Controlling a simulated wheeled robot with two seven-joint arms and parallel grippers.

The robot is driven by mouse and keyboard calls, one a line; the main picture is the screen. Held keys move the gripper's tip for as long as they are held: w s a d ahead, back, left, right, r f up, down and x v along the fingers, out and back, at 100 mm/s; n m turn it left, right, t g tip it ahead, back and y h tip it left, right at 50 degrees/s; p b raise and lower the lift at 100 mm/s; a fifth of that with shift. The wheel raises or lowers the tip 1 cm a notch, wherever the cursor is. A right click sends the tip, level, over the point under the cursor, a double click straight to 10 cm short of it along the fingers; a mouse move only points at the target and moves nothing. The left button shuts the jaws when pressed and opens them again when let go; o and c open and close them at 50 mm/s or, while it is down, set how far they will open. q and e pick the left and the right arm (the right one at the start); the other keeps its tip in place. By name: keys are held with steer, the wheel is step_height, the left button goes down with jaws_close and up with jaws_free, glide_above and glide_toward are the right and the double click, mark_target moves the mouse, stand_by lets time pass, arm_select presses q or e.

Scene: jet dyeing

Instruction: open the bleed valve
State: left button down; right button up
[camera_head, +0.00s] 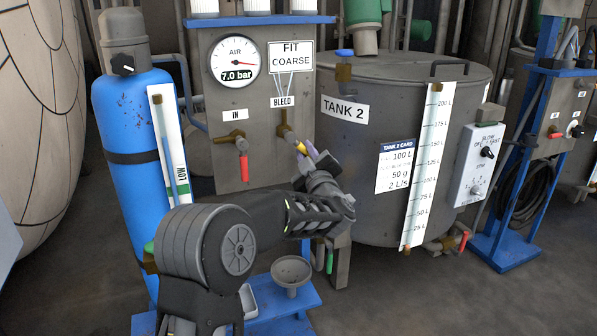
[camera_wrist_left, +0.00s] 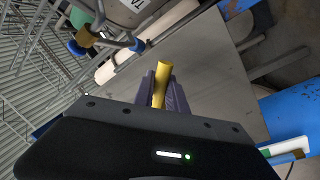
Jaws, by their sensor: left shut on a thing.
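The bleed valve (camera_head: 286,132) is a brass fitting on the grey panel under the "BLEED" label. Its yellow handle (camera_head: 301,147) points down and to the right. My left gripper (camera_head: 308,154) comes up from below right and is shut on this handle. In the left wrist view the yellow handle (camera_wrist_left: 161,80) stands between the two purple fingers of my left gripper (camera_wrist_left: 161,88), its far end sticking out past them. My gripper hides part of the handle in the head view. My right gripper is not in view.
The "IN" valve (camera_head: 238,142) with a red handle is left of the bleed valve. The air gauge (camera_head: 236,60) reads 7.0 bar. A blue cylinder (camera_head: 130,130) stands left, the Tank 2 vessel (camera_head: 345,140) right. A grey funnel (camera_head: 291,271) is below my arm.

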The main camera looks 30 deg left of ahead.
arm_select(q)
steer(key=n+b, duration=0.1)
steer(key=w+r+n+b, duration=0.1)
steer(key=n, duration=0.1)
steer(key=d+n+y+b, duration=0.1)
steer(key=n, duration=0.1)
steer(key=shift+w+r+g, duration=0.15)
steer(key=shift+r+g, duration=0.2)
steer(key=shift+g, duration=0.05)
steer(key=n, duration=0.1)
steer(key=r+n+b, duration=0.1)
steer(key=n, duration=0.1)
steer(key=n+y+b, duration=0.1)
steer(key=shift+w+d+r+g, duration=0.1)
steer(key=shift+w+r+g, duration=0.1)
steer(key=shift+r+g, duration=0.2)
steer(key=shift+r+n+b, duration=0.3)
steer(key=shift+r+n, duration=0.25)
steer(key=shift+n, duration=0.65)
steer(key=c, duration=1.3)
jaws_free()
steer(key=shift+c, duration=0.2)
steer(key=p+v, duration=0.1)
steer(key=v, duration=0.6)
steer(key=shift+s+d, duration=0.2)
steer(key=shift+d, duration=0.15)
